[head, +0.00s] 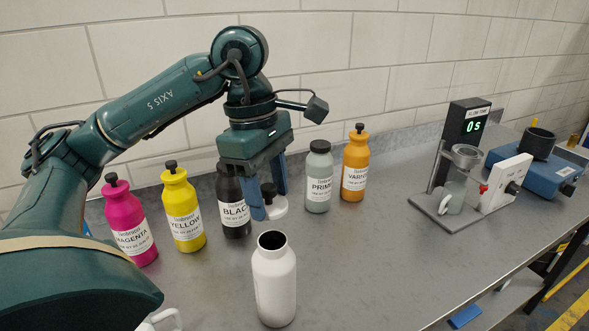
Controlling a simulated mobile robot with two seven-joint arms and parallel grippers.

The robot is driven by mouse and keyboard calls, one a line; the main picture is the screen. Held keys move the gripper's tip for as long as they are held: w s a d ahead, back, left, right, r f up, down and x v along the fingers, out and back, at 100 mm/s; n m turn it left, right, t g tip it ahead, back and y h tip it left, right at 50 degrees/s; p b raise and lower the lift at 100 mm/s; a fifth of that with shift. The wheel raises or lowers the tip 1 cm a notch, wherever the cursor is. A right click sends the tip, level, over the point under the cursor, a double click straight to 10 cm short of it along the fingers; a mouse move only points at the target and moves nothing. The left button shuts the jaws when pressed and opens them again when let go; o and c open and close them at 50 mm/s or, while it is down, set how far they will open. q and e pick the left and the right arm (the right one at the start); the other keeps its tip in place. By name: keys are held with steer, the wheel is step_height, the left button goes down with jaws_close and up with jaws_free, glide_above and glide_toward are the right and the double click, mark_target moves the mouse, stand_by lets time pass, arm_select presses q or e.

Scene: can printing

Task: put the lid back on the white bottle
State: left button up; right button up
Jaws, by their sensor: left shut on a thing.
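The white bottle (274,288) stands upright on the steel bench in the lower middle, its dark round mouth open. My left gripper (269,197) points down with its blue fingers shut on the black knob of the white lid (279,210). The lid is above and behind the bottle's mouth in the picture, apart from it. A finger hides part of the lid. My right gripper is not in view.
Magenta (130,225), yellow (183,212), black (232,212), grey primer (318,180) and orange varnish (355,165) bottles stand along the wall. A flow-time stand (465,175) and blue device (540,172) are at right. The bench right of the white bottle is clear.

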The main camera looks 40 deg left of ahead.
mark_target(269, 203)
arm_select(q)
steer(key=shift+w, duration=0.3)
steer(key=shift+s+f+b, duration=0.25)
steer(key=shift+f+b, duration=0.4)
steer(key=shift+f, duration=0.1)
steer(key=shift+f+b, duration=0.65)
steer(key=shift+f, duration=0.25)
step_height(269, 203, down, 3)
steer(key=shift+r+b, duration=0.2)
steer(key=shift+b, duration=0.9)
steer(key=shift+w+f, duration=0.1)
steer(key=shift+f, duration=0.1)
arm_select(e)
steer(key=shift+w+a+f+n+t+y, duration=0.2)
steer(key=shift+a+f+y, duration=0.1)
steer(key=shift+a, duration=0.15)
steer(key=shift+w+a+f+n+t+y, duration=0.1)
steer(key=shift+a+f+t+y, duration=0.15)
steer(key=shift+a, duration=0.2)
arm_select(q)
steer(key=shift+b, duration=0.4)
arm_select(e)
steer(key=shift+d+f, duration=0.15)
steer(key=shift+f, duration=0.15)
arm_select(q)
steer(key=shift+f+b, duration=0.2)
steer(key=shift+b, duration=0.2)
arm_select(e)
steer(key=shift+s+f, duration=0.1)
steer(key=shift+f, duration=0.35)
